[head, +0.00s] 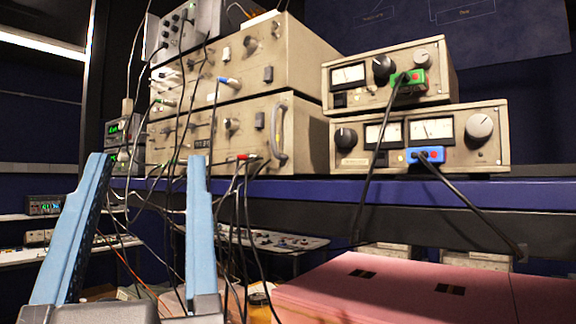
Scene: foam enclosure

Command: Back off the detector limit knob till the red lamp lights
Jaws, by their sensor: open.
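My gripper (148,162) is in the left foreground, its two light-blue fingers pointing up, wide apart and empty. Cables show between and behind the fingers. It is apart from the instruments. Knobs sit on the beige units: a black knob (382,67) and a small pale knob (422,57) on the upper right unit, a black knob (345,138) and a large pale knob (479,125) on the lower right unit. Labels are too small to read, so I cannot tell which is the detector limit knob. I cannot make out a lit red lamp.
The upper unit (440,72) has a green plug (408,82), the lower unit (492,150) a blue plug (426,155); black cables hang from both. Stacked beige racks (290,55) stand left, with many dangling cables. A blue shelf edge (430,190) runs above pink foam (400,290).

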